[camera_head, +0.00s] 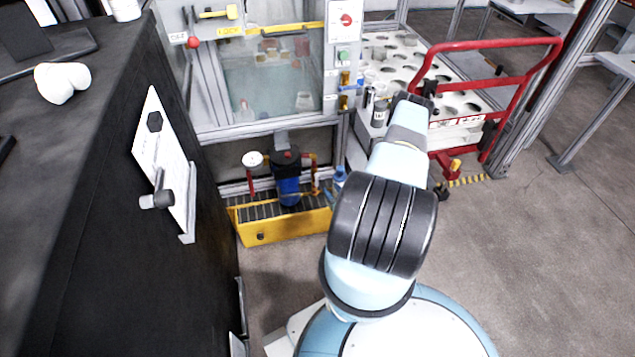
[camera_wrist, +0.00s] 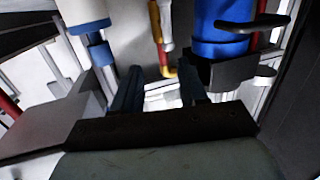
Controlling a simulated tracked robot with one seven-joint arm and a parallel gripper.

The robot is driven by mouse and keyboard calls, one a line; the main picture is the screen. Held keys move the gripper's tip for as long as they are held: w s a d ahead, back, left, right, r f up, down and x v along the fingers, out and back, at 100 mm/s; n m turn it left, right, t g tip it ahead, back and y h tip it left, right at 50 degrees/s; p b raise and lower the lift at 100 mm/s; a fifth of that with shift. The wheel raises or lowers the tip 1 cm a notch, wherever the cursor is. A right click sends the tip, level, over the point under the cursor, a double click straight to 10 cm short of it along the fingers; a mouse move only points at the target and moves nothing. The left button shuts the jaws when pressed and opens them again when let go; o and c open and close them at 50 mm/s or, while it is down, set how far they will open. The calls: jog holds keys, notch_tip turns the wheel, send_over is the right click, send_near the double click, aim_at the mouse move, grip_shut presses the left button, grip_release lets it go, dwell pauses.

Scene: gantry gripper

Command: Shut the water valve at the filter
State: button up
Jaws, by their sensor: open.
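The water filter (camera_head: 288,190) is a blue housing with a black top, standing in a yellow tray below the tank frame. Thin red and yellow pipework (camera_head: 314,168) runs close on its right; I cannot clearly make out the valve handle there. In the wrist view the blue filter (camera_wrist: 220,28) is at upper right with a black bracket around it. A yellow and red pipe part (camera_wrist: 157,35) shows between the fingers, beyond them. My gripper (camera_wrist: 159,88) is open, with nothing seen between its fingers. In the head view I cannot make out its fingertips.
A yellow tray (camera_head: 285,226) stands on the floor under the filter. A white gauge (camera_head: 252,159) is left of the filter. A blue bottle (camera_head: 339,177) is right of it. A dark cabinet (camera_head: 90,220) stands at left, a red-handled cart (camera_head: 490,44) at right.

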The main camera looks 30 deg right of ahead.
aim_at(317, 180)
jog(key=s+a+f+m+t+h, duration=0.1)
jog(key=s+a+f, duration=0.1)
jog(key=s+f, duration=0.15)
jog(key=w, duration=1.3)
jog(key=shift+d+r, duration=0.4)
jog(key=shift+c, duration=0.3)
jog(key=shift+a, duration=0.1)
grip_shut()
